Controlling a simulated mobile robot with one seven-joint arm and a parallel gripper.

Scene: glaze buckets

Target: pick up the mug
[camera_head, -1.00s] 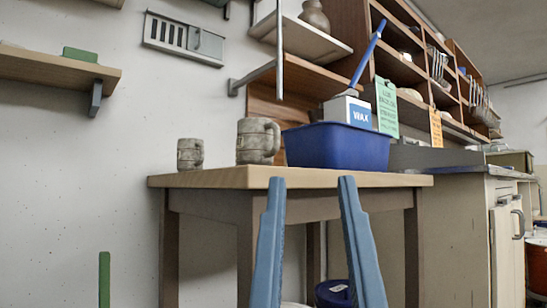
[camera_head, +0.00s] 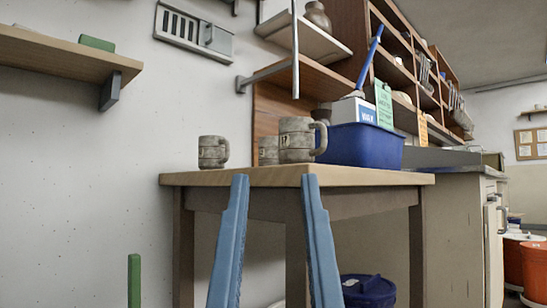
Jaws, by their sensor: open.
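Grey-brown stoneware mugs stand upright on a wooden table (camera_head: 335,178). The larger mug (camera_head: 297,140) has its handle to the right, close to a blue tub (camera_head: 368,146). A smaller mug (camera_head: 211,152) stands to the left, near the table's left end. Between them, a third similar vessel (camera_head: 267,151) shows partly behind the larger mug; its handle cannot be seen. My gripper (camera_head: 274,179) reaches up from below with two blue fingers spread apart and nothing between them. The fingertips appear in front of the table's front edge, below the mugs in the picture.
A white wax box (camera_head: 354,110) and a blue-handled tool (camera_head: 367,58) stick up from the tub. Wooden shelves (camera_head: 290,75) hang above the table. A wall shelf (camera_head: 55,55) is at upper left. A lidded blue bucket (camera_head: 368,290) stands below, with orange buckets (camera_head: 533,265) at right.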

